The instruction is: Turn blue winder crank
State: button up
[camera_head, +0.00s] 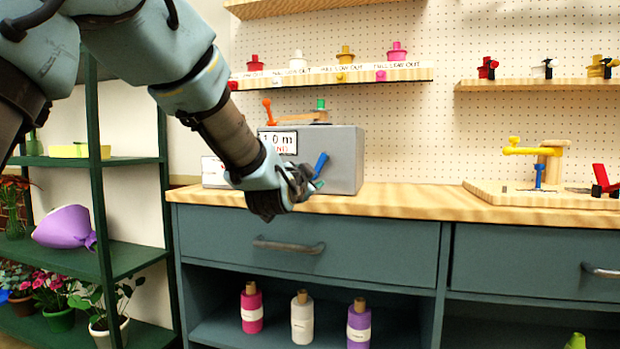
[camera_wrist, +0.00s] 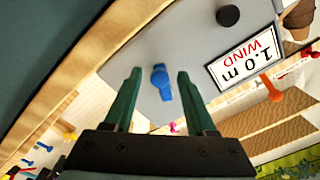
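The blue winder crank (camera_head: 321,164) sticks out from the front of a grey winder box (camera_head: 343,148) on the wooden counter. The crank also shows in the wrist view (camera_wrist: 161,82), lying between the two green fingers as seen from the wrist. My gripper (camera_head: 303,182) is in front of the box, just left of and below the crank. In the wrist view my gripper (camera_wrist: 159,74) is open and empty, its fingers apart on both sides of the crank. I see no finger touching it; the remaining gap in depth is hard to judge.
The box has a "1.0 m WIND" label (camera_wrist: 244,58), a dark round knob (camera_wrist: 228,15) and an orange lever (camera_head: 268,111). The counter (camera_head: 410,197) is clear to the right, up to a wooden board (camera_head: 535,197) with a yellow tool. A shelf (camera_head: 335,78) hangs above.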

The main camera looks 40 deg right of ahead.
jog(key=v, duration=1.1)
jog(key=shift+w, duration=0.1)
dwell(0.4)
jog(key=w+a+f+n+g+y, duration=0.1)
jog(key=w+a+f+n+y, duration=0.4)
jog(key=a+f, duration=0.45)
jog(key=w+a+f+n+y, duration=0.4)
jog(key=w+a+f, duration=0.35)
jog(key=a, duration=0.55)
jog(key=s+a+f+n+g+y, duration=0.2)
jog(key=s+a+f+n, duration=0.1)
jog(key=a, duration=0.5)
jog(key=s+a+f+n+g+y, duration=0.2)
jog(key=s+a+f+n+g, duration=0.15)
jog(key=a, duration=0.45)
jog(key=s+a+f+n+g+y, duration=0.2)
jog(key=s+a+f+n, duration=0.1)
jog(key=a, duration=0.5)
notch_tip(320, 180, up, 25)
jog(key=p, duration=2.5)
jog(key=shift+a+f, duration=0.2)
jog(key=shift+a, duration=0.25)
